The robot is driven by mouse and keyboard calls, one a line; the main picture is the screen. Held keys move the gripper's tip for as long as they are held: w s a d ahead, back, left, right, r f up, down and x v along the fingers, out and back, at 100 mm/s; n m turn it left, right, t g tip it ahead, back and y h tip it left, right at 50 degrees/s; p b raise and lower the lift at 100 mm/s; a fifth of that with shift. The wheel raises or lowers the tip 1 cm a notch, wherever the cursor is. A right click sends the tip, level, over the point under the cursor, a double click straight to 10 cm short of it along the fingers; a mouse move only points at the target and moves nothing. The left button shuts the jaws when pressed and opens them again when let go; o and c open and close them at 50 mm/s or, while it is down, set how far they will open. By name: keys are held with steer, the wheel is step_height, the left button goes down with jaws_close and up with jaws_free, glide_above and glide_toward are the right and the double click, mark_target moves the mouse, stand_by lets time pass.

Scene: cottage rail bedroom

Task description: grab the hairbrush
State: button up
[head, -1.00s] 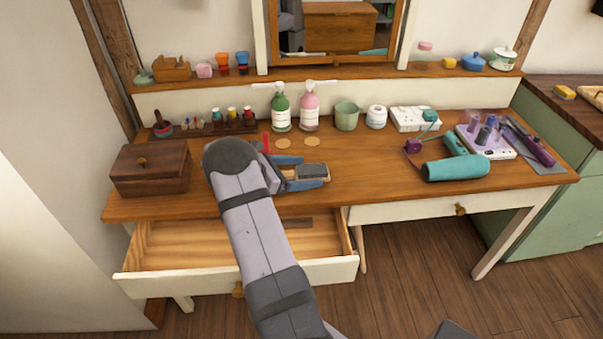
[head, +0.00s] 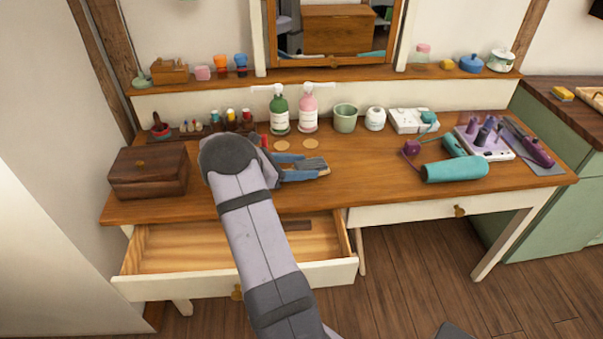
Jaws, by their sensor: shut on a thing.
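The hairbrush (head: 314,163) is in the head view, above or at the dressing table top, left of the middle. Its dark grey pad and a bit of light wood show at its right end. The rest is hidden by the fingers and my arm. My gripper (head: 303,168), with blue fingers pointing right, is shut on the hairbrush. Whether the brush is clear of the table top is hard to tell.
A wooden box (head: 149,172) stands left of my arm. A green bottle (head: 280,115) and a pink bottle (head: 308,113) stand behind the gripper. A teal hairdryer (head: 455,169) lies right. The left drawer (head: 180,249) is open below.

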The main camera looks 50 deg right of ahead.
mark_target(301, 167)
step_height(301, 167, up, 7)
stand_by(0.3)
steer(key=shift+w, duration=0.1)
